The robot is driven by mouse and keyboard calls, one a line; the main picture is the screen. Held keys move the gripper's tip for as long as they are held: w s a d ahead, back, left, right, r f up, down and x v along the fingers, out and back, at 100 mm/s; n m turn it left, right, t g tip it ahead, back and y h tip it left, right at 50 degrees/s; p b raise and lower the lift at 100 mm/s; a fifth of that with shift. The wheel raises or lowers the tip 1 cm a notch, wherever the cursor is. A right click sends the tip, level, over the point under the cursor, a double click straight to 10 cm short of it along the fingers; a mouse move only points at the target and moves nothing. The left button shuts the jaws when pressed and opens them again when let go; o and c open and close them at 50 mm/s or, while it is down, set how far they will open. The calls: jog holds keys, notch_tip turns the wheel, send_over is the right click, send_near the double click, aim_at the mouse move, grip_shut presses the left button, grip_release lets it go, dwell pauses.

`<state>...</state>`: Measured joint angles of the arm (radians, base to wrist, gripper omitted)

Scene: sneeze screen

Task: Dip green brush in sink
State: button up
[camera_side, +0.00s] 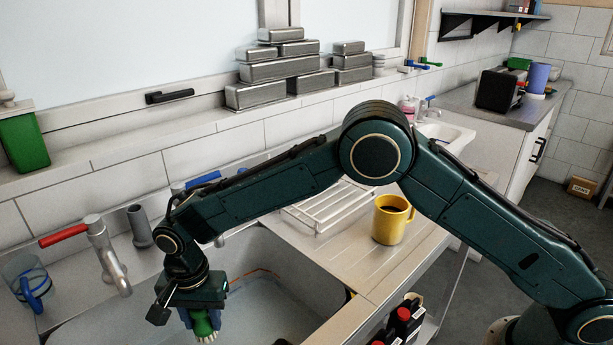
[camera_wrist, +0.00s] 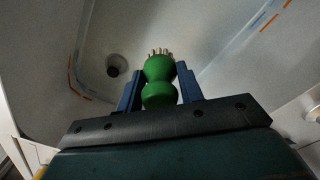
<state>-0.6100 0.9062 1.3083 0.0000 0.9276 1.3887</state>
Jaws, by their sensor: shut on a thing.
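A green brush (camera_wrist: 159,82) with a rounded, waisted body and pale bristles is held between the two blue fingers of my gripper (camera_wrist: 160,90). In the side view my gripper (camera_side: 202,318) points down inside the sink (camera_side: 262,300), and the green brush (camera_side: 205,326) shows at its tip with the bristles lowest. The sink basin also fills the wrist view (camera_wrist: 215,40), with a dark round drain (camera_wrist: 116,64) up and left of the brush. I cannot tell whether the bristles touch the basin floor or any water.
A tap with a red handle (camera_side: 98,250) and a clear cup with a blue object (camera_side: 32,287) stand left of the basin. A yellow mug (camera_side: 392,219) and a wire rack (camera_side: 325,203) are on the drainboard to the right. Metal tins (camera_side: 285,68) line the ledge behind.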

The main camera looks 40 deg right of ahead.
jog(key=shift+f, duration=0.5)
jog(key=shift+f, duration=0.15)
notch_tip(320, 180, down, 8)
dwell(1.5)
dwell(0.4)
jog(key=shift+f, duration=1.95)
jog(key=shift+r, duration=0.1)
jog(key=shift+r, duration=4.4)
